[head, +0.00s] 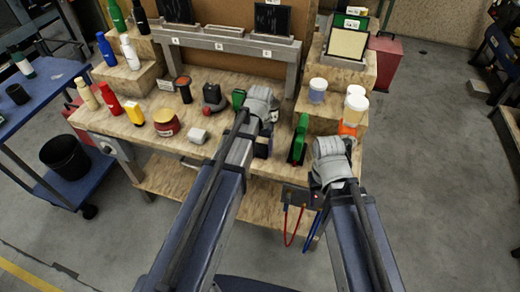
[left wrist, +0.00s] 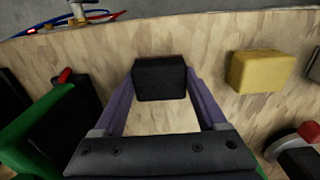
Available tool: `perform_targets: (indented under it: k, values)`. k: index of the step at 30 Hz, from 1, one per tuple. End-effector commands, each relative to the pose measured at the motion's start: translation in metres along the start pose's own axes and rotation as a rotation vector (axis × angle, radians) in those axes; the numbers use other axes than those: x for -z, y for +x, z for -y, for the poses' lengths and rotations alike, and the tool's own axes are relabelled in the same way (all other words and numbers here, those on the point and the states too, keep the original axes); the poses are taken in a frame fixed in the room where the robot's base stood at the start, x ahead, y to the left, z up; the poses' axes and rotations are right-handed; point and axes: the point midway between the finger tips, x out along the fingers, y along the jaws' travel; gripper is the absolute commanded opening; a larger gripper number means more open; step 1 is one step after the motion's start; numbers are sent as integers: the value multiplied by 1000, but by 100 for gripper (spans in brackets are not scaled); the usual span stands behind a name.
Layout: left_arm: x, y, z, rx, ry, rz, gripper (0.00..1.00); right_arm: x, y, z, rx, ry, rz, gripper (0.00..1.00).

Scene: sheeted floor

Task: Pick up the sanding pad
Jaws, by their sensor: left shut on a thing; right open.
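A small black block, which I take to be the sanding pad (left wrist: 160,78), sits between the two purple fingers of my left gripper (left wrist: 160,88) in the left wrist view. The fingers touch its two sides, and the gripper is shut on it. The pad is at or just above the wooden bench top; I cannot tell which. In the head view my left gripper (head: 262,148) is low over the front of the bench, and its wrist mostly hides the pad. My right gripper (head: 347,136) is open at the bench's right side, beside an orange thing (head: 347,128).
A green tool (head: 298,138) stands just right of my left gripper. A red tin (head: 166,123) is farther left. White-lidded tubs (head: 317,90) stand on the right riser. Red and blue cables (head: 294,225) hang in front.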

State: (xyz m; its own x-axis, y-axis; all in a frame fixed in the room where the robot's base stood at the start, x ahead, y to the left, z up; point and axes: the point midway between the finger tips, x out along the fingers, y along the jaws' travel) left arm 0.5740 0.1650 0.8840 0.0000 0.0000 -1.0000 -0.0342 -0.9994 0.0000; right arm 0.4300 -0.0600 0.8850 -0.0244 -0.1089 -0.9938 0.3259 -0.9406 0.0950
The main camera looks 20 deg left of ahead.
Motion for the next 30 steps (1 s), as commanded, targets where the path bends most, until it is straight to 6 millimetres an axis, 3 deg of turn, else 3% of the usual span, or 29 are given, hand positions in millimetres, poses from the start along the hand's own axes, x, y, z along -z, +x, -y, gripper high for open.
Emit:
perform_targets:
  k: [8, 24, 30]
  values:
    - [0, -14, 0, 0, 0, 0, 19, -1, -14, -1, 0, 0, 0, 50]
    - [0, -91, 0, 0, 0, 0, 19, -5, -90, -9, 0, 0, 0, 50]
    - [0, -101, 0, 0, 0, 0, 19, -6, -100, -10, 0, -1, 0, 50]
